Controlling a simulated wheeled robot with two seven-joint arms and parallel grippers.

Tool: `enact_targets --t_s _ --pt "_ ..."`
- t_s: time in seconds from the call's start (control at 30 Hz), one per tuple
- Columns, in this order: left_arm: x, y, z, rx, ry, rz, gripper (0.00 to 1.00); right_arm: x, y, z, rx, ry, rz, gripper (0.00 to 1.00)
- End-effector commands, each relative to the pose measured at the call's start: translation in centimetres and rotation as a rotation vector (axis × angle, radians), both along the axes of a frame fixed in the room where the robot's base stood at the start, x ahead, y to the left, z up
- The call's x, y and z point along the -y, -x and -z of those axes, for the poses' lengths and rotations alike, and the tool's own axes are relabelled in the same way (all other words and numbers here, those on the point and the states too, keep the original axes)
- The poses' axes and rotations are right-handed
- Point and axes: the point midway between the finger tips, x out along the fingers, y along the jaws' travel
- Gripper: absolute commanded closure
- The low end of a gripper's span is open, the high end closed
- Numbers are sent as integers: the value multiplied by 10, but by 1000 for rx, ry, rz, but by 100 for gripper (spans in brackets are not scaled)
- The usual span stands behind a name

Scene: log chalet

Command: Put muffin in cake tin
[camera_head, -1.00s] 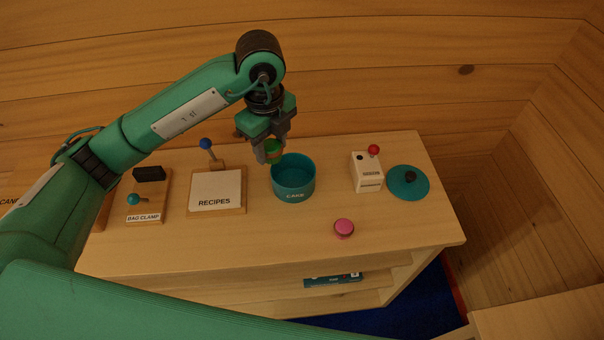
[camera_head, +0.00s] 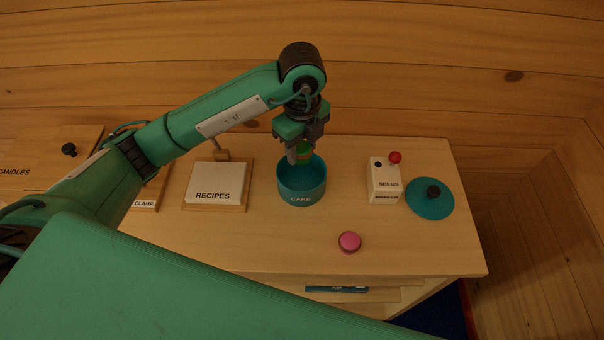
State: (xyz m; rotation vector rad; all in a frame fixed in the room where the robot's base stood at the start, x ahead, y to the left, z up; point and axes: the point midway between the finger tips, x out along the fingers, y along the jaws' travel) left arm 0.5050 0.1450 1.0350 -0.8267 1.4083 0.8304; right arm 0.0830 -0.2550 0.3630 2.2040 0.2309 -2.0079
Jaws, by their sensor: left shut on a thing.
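The cake tin (camera_head: 287,192) is a round, open teal tin marked CAKE, near the middle of the wooden cabinet top. My left gripper (camera_head: 303,157) points down over the back part of the tin's mouth. It is shut on a small green and orange-brown thing, which I take to be the muffin (camera_head: 306,150). The fingers hide part of it. I cannot tell exactly how far it is above or inside the rim. My right gripper is not in view.
A pink round thing (camera_head: 349,242) lies in front. A RECIPES box (camera_head: 213,188) stands left of the tin. The cabinet top (camera_head: 270,238) is bare in front of the tin.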

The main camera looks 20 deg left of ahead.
Motion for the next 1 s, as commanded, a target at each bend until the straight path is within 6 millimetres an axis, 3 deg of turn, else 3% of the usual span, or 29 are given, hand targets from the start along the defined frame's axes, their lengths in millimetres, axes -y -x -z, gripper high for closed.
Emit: enact_targets --t_s 0.3,0.57,0.8,1.0 --pt "0 1 55 -4 0 -1 80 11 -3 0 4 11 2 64" --pt "0 0 74 -2 -1 -1 80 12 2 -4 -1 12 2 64" --pt "0 0 107 -1 0 -1 80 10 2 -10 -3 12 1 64" --pt "0 0 108 1 0 0 80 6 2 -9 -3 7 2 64"
